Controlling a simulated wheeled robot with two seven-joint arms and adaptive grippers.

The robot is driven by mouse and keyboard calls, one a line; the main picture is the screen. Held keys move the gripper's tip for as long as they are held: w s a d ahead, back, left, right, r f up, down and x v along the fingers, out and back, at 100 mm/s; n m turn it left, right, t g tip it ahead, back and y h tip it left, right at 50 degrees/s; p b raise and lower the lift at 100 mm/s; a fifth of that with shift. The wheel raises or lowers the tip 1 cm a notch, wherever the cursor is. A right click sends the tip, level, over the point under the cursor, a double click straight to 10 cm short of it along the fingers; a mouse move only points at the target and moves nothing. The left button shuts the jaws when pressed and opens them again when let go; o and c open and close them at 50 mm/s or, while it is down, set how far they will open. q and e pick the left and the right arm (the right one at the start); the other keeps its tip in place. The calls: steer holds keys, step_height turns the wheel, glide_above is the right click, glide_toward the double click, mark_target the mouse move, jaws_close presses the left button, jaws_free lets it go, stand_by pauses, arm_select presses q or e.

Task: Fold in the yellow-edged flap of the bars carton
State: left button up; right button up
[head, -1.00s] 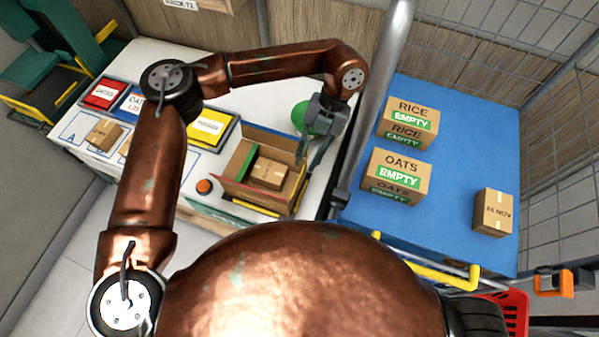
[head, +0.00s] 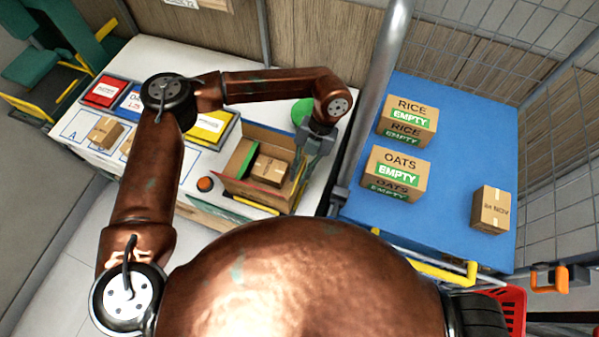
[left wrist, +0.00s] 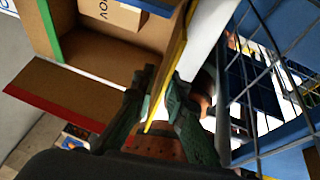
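The bars carton (head: 262,136) stands open on the white table, with a small brown box (head: 270,170) inside. Its yellow-edged flap (head: 301,172) is on the right side, raised. In the left wrist view the flap's yellow edge (left wrist: 180,48) runs down between the two fingers. My left gripper (head: 310,156) is at the carton's right side. In the wrist view its fingers (left wrist: 160,84) stand apart on either side of the flap, with a gap visible; contact is unclear. The red-edged flap (left wrist: 58,92) spreads outward; a green edge (left wrist: 49,28) shows on another side. My right gripper is not in view.
A green round object (head: 301,112) is behind my gripper. A metal post (head: 372,95) and the blue table (head: 450,150), with RICE (head: 408,120) and OATS (head: 396,173) boxes, are to the right. An orange button (head: 205,184) and a yellow bin (head: 209,127) are left of the carton.

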arm_select(q)
jaws_close()
stand_by(0.3)
steer(key=shift+w+a+f+m+g+h+b, duration=0.1)
steer(key=shift+a+m+g+h+b, duration=0.2)
steer(key=shift+h+b, duration=0.6)
steer(key=shift+w+a+f+m+g+h+b, duration=0.15)
steer(key=shift+a+g+h+b, duration=0.25)
steer(key=shift+h, duration=0.75)
steer(key=shift+w+a+r+m+g+h+b, duration=0.1)
steer(key=shift+a+m+g+h+b, duration=0.2)
steer(key=shift+h+b, duration=0.6)
steer(key=shift+c, duration=0.9)
jaws_free()
steer(key=o, duration=0.5)
steer(key=shift+c, duration=0.2)
steer(key=shift+o, duration=0.2)
